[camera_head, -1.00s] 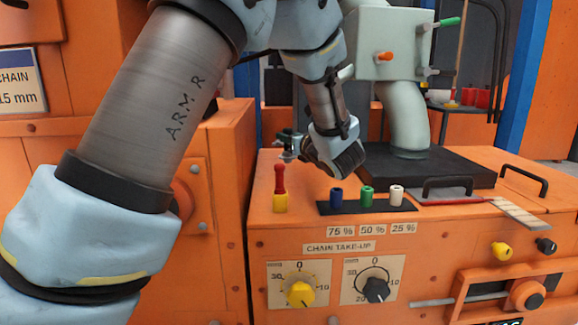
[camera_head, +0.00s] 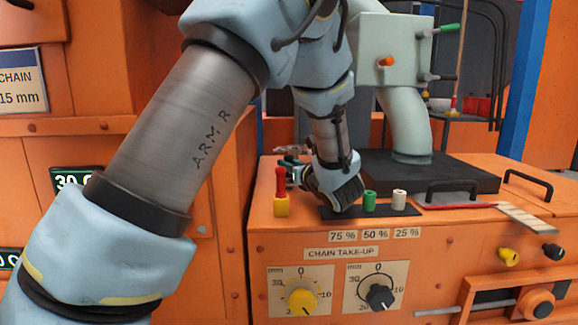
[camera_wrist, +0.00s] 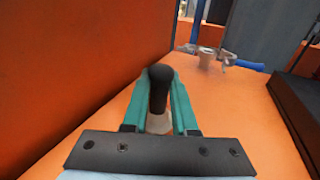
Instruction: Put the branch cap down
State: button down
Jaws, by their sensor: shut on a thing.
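My gripper (camera_wrist: 160,100) is shut on a piece with a black upright grip (camera_wrist: 160,80) and a pale lower body (camera_wrist: 158,123). I take this piece to be the branch cap; its underside is hidden. In the head view my gripper (camera_head: 296,172) is low over the left part of the orange housing top, just right of a red-handled piece with a yellow base (camera_head: 281,205). I cannot tell whether the held piece touches the surface.
A dark strip (camera_head: 325,211) bears a green plug (camera_head: 369,200) and a white plug (camera_head: 399,199). A black plate (camera_head: 470,178) lies behind. An orange wall (camera_wrist: 80,70) rises close on the left. A grey clamp (camera_wrist: 205,58) stands farther back; orange top (camera_wrist: 230,105) before it is clear.

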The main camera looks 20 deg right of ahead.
jog(key=shift+a+f+b, duration=0.1)
jog(key=shift+f+b, duration=0.45)
jog(key=shift+b, duration=0.1)
jog(key=shift+f, duration=0.15)
jog(key=c, duration=0.7)
grip_release()
jog(key=shift+s+f, duration=0.1)
jog(key=shift+f, duration=0.05)
jog(key=shift+r+p, duration=0.65)
jog(key=shift+p, duration=0.25)
jog(key=s, duration=0.4)
jog(key=s+d+p, duration=0.1)
jog(key=s, duration=0.2)
jog(key=s+r+p, duration=0.1)
jog(key=s, duration=0.3)
jog(key=shift+s+d, duration=0.15)
jog(key=shift+s, duration=0.2)
jog(key=shift+s, duration=0.1)
